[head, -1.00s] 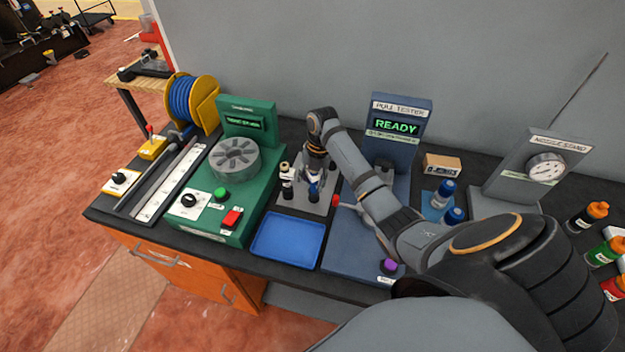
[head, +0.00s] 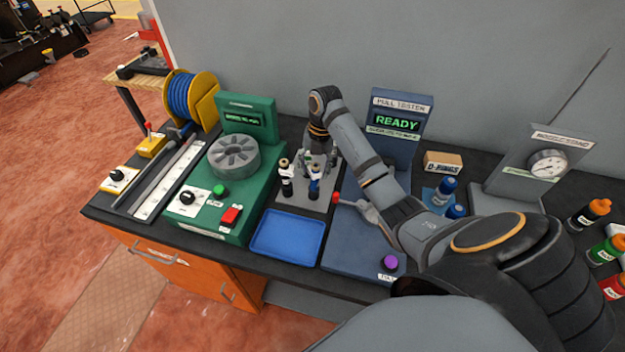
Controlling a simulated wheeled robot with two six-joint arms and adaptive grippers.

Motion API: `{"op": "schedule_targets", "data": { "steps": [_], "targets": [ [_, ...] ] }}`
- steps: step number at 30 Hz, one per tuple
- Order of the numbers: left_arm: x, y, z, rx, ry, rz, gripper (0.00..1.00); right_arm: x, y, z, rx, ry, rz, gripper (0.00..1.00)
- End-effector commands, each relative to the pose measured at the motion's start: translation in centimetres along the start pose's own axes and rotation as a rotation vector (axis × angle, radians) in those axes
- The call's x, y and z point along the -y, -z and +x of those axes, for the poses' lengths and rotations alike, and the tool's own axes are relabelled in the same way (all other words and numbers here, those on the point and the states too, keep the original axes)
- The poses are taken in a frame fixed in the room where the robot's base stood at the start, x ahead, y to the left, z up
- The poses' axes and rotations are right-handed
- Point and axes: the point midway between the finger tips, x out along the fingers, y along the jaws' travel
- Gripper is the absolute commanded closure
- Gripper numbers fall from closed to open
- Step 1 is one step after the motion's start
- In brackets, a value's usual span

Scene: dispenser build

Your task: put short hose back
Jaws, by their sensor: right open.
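My right gripper (head: 317,160) is over the back part of a small grey stand (head: 322,203), pointing down. Its fingers are small in the picture and look open, with nothing clearly held. Several short dark upright pieces stand on this plate: one with a white band and a tan top (head: 286,185) at the left, and one with a blue part (head: 314,186) in front of the gripper. I cannot tell for sure which piece is the short hose. The gripper partly hides the back of the stand. My left gripper is out of view.
An empty blue tray (head: 288,235) lies in front of the stand. A green machine (head: 262,182) stands to its left and the pull tester (head: 397,135), reading READY, to its right.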

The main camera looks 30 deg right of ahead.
Motion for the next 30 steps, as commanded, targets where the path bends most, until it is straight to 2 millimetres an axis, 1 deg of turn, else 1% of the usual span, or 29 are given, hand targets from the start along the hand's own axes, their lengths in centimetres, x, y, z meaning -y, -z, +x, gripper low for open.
{"op": "schedule_targets", "data": {
  "steps": [1, 3, 4, 6, 9, 14, 30],
  "targets": [
    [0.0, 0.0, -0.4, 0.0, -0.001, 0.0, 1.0, 0.0, -0.1, -1.8, 0.005, -0.002, 0.0, 0.46],
    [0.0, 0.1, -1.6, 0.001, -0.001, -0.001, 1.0, -0.1, 0.0, -3.9, 0.003, 0.0, 0.001, 0.46],
    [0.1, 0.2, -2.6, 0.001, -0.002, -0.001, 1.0, -0.1, 0.1, -4.8, 0.0, 0.001, 0.001, 0.46],
    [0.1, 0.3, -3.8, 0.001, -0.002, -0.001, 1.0, -0.1, 0.1, -6.1, 0.0, 0.0, 0.001, 0.46],
    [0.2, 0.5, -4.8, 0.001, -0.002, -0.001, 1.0, -0.1, 0.1, -7.2, 0.0, 0.0, 0.001, 0.46],
    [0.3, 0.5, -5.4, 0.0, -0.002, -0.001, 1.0, 0.0, 0.0, -7.8, 0.0, 0.0, 0.001, 0.46],
    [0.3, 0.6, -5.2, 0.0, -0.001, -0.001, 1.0, 0.0, 0.0, -7.6, 0.0, -0.001, 0.001, 0.46]
  ]
}}
